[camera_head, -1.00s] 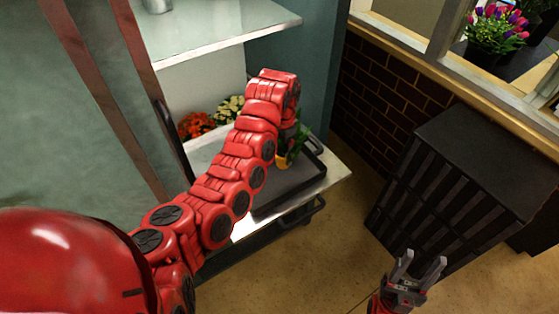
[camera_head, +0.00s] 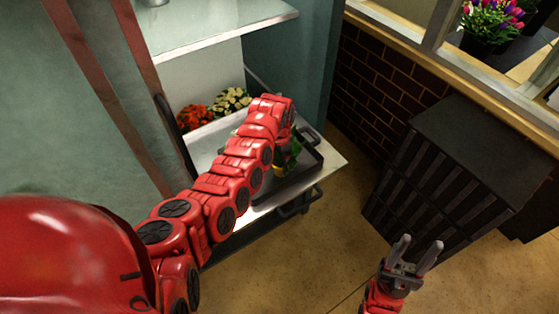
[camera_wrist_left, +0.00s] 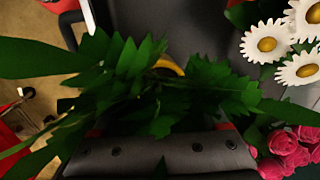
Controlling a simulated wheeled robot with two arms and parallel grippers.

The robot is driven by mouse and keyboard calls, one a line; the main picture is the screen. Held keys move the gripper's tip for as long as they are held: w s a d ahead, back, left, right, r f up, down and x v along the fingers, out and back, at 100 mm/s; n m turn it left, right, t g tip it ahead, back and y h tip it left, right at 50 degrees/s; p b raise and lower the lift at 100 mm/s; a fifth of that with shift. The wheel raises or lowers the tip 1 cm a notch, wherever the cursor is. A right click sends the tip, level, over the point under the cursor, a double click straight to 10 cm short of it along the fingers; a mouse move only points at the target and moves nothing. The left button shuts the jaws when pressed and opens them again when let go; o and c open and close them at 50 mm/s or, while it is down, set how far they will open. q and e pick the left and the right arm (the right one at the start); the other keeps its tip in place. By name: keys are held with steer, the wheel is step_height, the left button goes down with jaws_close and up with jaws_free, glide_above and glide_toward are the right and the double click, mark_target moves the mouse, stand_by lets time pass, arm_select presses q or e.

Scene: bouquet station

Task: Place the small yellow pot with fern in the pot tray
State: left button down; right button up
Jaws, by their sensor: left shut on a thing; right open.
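The small yellow pot (camera_head: 279,168) with the green fern (camera_head: 293,152) is at the end of my left arm, over the dark pot tray (camera_head: 303,176). My left gripper (camera_head: 284,149) is shut on the pot, its fingers mostly hidden by my arm and the leaves. In the left wrist view, the fern (camera_wrist_left: 130,85) covers much of the picture, and only a bit of yellow rim (camera_wrist_left: 170,66) shows. I cannot tell whether the pot's base touches the tray. My right gripper (camera_head: 416,252) is open and empty, in front of the dark slatted crate.
The tray lies on a metal cart shelf (camera_head: 328,163). Red flowers (camera_head: 194,118) and pale flowers (camera_head: 232,101) stand behind it. White daisies (camera_wrist_left: 282,45) and pink roses (camera_wrist_left: 292,150) are close on the right in the left wrist view. A dark slatted crate (camera_head: 465,165) stands at right.

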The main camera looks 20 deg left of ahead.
arm_select(q)
steer(key=shift+f, duration=0.1)
jaws_free()
steer(key=shift+w+r, duration=0.1)
steer(key=shift+r, duration=0.45)
step_height(320, 180, up, 5)
steer(key=b, duration=0.2)
steer(key=shift+r+b, duration=0.2)
steer(key=shift+b, duration=0.15)
step_height(320, 180, up, 5)
steer(key=shift+a+f, duration=0.1)
steer(key=shift+f, duration=0.05)
steer(key=shift+r, duration=0.55)
